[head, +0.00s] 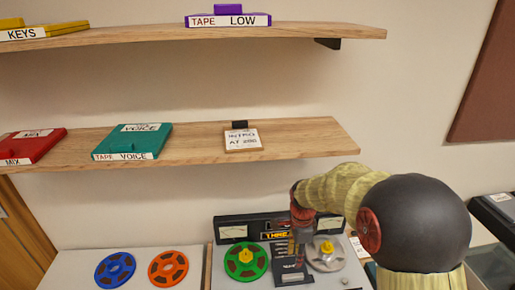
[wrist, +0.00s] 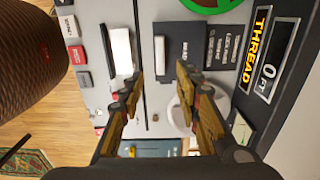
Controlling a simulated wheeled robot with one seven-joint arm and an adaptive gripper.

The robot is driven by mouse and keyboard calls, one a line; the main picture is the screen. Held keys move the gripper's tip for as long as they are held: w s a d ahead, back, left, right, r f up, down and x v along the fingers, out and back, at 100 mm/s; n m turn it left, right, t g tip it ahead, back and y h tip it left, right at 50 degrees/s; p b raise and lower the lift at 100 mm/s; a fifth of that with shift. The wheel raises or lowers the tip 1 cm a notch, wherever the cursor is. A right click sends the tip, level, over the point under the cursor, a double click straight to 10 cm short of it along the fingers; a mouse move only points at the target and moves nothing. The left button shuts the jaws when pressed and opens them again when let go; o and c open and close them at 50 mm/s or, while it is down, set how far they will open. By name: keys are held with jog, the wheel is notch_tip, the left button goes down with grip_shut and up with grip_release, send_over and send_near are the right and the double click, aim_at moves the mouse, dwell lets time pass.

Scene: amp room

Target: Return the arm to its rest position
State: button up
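My arm (head: 345,190) reaches in from the right, in front of the wall. My gripper (head: 299,245) points down over the middle of the tape machine (head: 231,217), between its two reels. In the wrist view my gripper (wrist: 157,80) is open. Its two fingers stand apart, with nothing held between them and the machine's deck seen beyond. I cannot tell the exact height of the fingertips above the deck. A green reel (head: 257,263) with a yellow hub sits on the left of the machine and a grey reel (head: 326,262) on the right.
A blue reel (head: 115,269) and an orange reel (head: 168,267) lie on the counter at left. The lower shelf (head: 200,148) behind my arm holds a teal box (head: 132,141), a red box (head: 34,146) and a small card (head: 243,140). Dark equipment (head: 493,213) stands at right.

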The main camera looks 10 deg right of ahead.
jog(key=s+r+n+t, duration=0.5)
jog(key=s+r+n, duration=1.2)
jog(key=s+r, duration=0.4)
jog(key=s+b, duration=0.1)
jog(key=s, duration=0.2)
jog(key=shift+s+n+t, duration=0.3)
jog(key=shift+s+n, duration=0.1)
